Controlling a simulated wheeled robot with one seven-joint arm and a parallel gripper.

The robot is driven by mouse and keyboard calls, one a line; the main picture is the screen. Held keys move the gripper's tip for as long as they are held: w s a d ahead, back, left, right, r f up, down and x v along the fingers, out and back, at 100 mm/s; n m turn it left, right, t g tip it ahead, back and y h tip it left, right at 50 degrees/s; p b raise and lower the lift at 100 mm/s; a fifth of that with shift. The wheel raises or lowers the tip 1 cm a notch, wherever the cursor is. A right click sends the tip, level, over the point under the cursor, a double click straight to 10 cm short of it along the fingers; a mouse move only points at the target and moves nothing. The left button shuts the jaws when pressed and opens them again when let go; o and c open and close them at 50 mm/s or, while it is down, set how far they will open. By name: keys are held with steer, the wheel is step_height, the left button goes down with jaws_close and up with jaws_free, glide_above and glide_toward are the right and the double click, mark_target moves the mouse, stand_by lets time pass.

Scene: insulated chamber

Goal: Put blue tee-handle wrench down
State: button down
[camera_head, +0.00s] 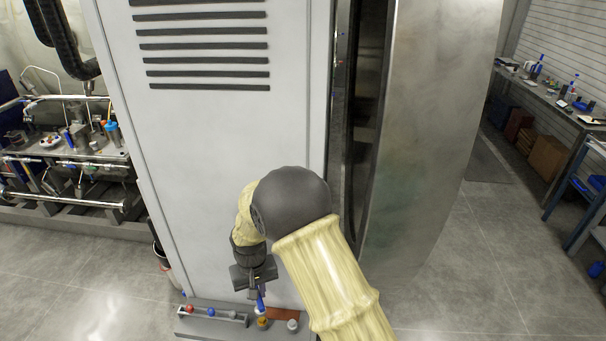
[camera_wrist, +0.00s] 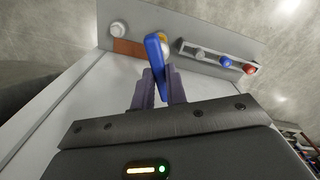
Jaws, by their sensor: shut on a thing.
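My gripper (camera_head: 257,288) is in front of the white cabinet's lower part, above a low grey shelf (camera_head: 205,329). It is shut on the blue tee-handle wrench (camera_head: 261,303). In the wrist view the two fingers (camera_wrist: 160,88) clasp the blue handle (camera_wrist: 154,52), which sticks out past the fingertips towards the shelf. The wrench's far end overlaps a yellowish knob in this view, and I cannot tell whether it touches the shelf.
The shelf bears a narrow tray (camera_head: 222,317) with red, blue and pale round-headed items, a yellow knob (camera_head: 262,323), a white knob (camera_head: 292,325) and a brown patch (camera_wrist: 128,47). The white cabinet (camera_head: 215,150) stands close behind; its metal door (camera_head: 425,120) is open at right.

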steer(key=shift+r, duration=0.1)
step_height(320, 180, up, 10)
steer(key=p, duration=1)
